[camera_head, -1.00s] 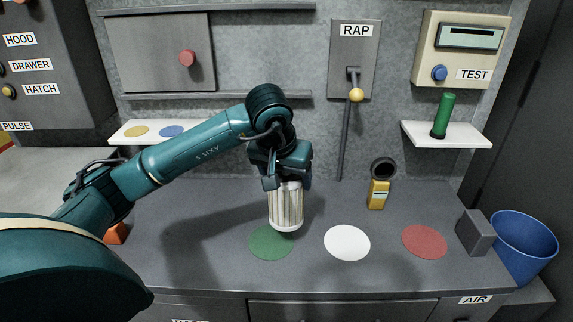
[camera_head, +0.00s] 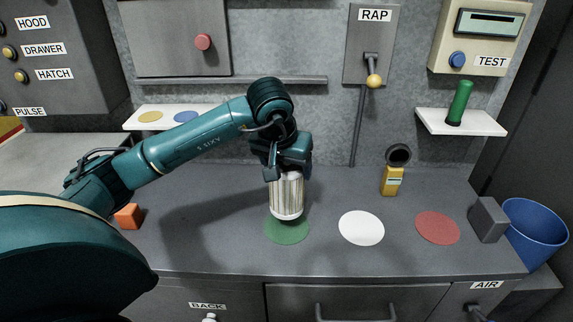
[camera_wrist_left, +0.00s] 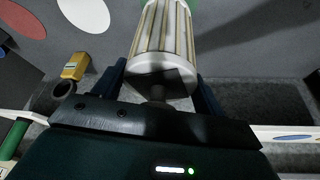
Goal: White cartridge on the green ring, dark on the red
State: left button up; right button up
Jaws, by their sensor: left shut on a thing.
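A white ribbed cartridge (camera_head: 287,197) with tan stripes hangs upright from my left gripper (camera_head: 287,172), which is shut on its top end. The cartridge's lower end is over the back part of the green ring (camera_head: 288,236), drawn as a filled disc on the bench. I cannot tell if it touches. The wrist view shows the cartridge (camera_wrist_left: 160,45) between the two fingers (camera_wrist_left: 158,88). The red ring (camera_head: 438,228) is bare at the right. No dark cartridge is visible. My right gripper is not in view.
A white disc (camera_head: 361,228) lies bare between green and red. A yellow device (camera_head: 392,181), a grey block (camera_head: 488,219) and a blue bin (camera_head: 537,233) stand to the right. An orange block (camera_head: 129,216) is at left. A green cylinder (camera_head: 460,103) stands on the right shelf (camera_head: 490,127).

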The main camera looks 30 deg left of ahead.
pick_arm(q)
notch_tip(320, 180, down, 4)
jog(key=b, duration=0.2)
jog(key=shift+r+b, duration=0.2)
jog(key=shift+b, duration=0.1)
jog(key=shift+f+b, duration=0.75)
jog(key=shift+f, duration=0.3)
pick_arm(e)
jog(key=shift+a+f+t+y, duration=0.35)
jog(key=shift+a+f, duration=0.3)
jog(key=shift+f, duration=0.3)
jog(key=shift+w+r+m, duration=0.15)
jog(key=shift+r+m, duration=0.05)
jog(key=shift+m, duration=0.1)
pick_arm(q)
jog(key=shift+f+b, duration=0.6)
jog(key=shift+b, duration=0.05)
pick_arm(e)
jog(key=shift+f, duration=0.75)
pick_arm(q)
jog(key=o, duration=1.8)
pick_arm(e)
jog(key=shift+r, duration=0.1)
pick_arm(q)
jog(key=shift+r, duration=0.2)
jog(key=v, duration=1.2)
jog(key=shift+s+r, duration=0.3)
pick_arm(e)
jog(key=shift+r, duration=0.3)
